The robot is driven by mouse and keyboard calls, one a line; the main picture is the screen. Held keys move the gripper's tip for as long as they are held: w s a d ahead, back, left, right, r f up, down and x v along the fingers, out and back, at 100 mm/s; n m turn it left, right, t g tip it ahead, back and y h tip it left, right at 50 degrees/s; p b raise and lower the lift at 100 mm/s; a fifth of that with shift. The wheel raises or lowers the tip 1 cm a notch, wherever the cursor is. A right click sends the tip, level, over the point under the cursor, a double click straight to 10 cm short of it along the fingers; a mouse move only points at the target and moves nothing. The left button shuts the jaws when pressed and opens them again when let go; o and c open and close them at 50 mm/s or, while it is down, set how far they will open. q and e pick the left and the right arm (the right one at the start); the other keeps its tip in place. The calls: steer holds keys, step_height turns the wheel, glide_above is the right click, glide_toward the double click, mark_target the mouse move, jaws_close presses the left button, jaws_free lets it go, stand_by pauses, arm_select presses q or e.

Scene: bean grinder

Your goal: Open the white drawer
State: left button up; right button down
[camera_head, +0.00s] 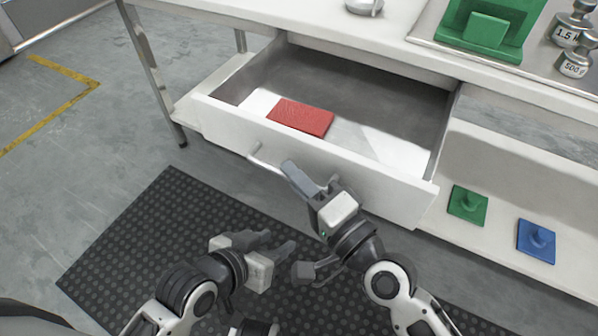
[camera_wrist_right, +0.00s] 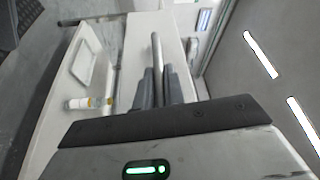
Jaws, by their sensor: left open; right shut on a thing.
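The white drawer (camera_head: 405,190) under the table is pulled well out, and its inside shows. A flat red block (camera_head: 301,116) lies in it. My right gripper (camera_head: 292,172) is at the drawer front, shut on the drawer's bar handle (camera_head: 262,161); the handle's left end shows beyond the fingers. In the right wrist view the handle (camera_wrist_right: 157,52) runs up from between the fingers (camera_wrist_right: 156,86). My left gripper (camera_head: 277,248) is open and empty, lower and to the left, over the dark mat and apart from the drawer.
The white tabletop (camera_head: 300,12) holds a green stand (camera_head: 487,30), metal weights (camera_head: 575,62) and a metal bowl (camera_head: 364,6). A green piece (camera_head: 467,204) and a blue piece (camera_head: 536,241) lie on the lower shelf. The black mat (camera_head: 150,235) covers the floor in front.

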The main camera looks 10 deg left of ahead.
steer(key=shift+d, duration=0.1)
steer(key=c, duration=1.5)
jaws_free()
arm_select(q)
steer(key=shift+r, duration=0.15)
steer(key=shift+d, duration=0.1)
steer(key=shift+w+d+r+t+h+b, duration=0.1)
steer(key=shift+d+r+t+h+b, duration=0.1)
steer(key=shift+r+t+b, duration=0.35)
steer(key=shift+w+d+r+t+h+b, duration=0.15)
steer(key=shift+r+h+b, duration=0.1)
steer(key=shift+b, duration=0.5)
arm_select(e)
steer(key=v, duration=1.6)
steer(key=shift+f, duration=0.1)
